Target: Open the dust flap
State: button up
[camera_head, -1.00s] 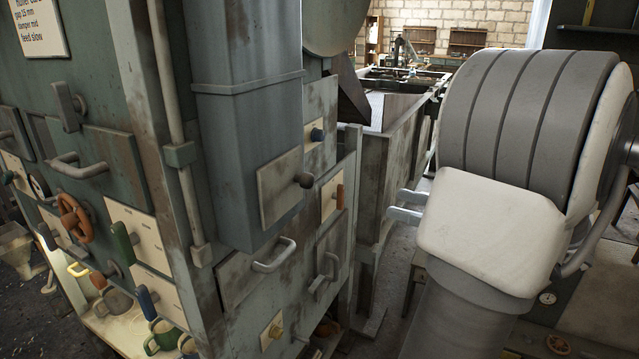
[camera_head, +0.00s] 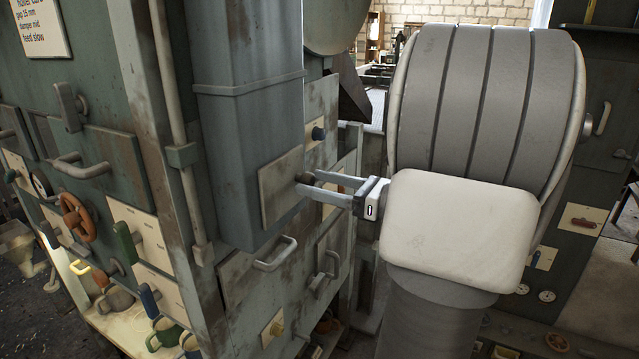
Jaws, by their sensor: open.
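A small plate flap (camera_head: 281,193) with a dark round knob (camera_head: 305,179) sits on the lower part of the blue-grey square duct; I take it to be the dust flap. It lies against the duct face. My gripper (camera_head: 311,184) reaches in from the right, level with the knob. Its two grey fingers are spread apart, with their tips at the knob. I cannot tell whether they touch it. My white and grey arm fills the right middle of the view.
Below the flap is a drawer-like panel with a pale handle (camera_head: 275,254). A panel with a blue knob (camera_head: 318,133) is just right of the duct. An orange handwheel (camera_head: 77,217) and several levers are on the left face. A vertical pipe (camera_head: 172,120) runs left of the duct.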

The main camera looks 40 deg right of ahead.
grip_shut()
dwell(0.3)
dwell(1.1)
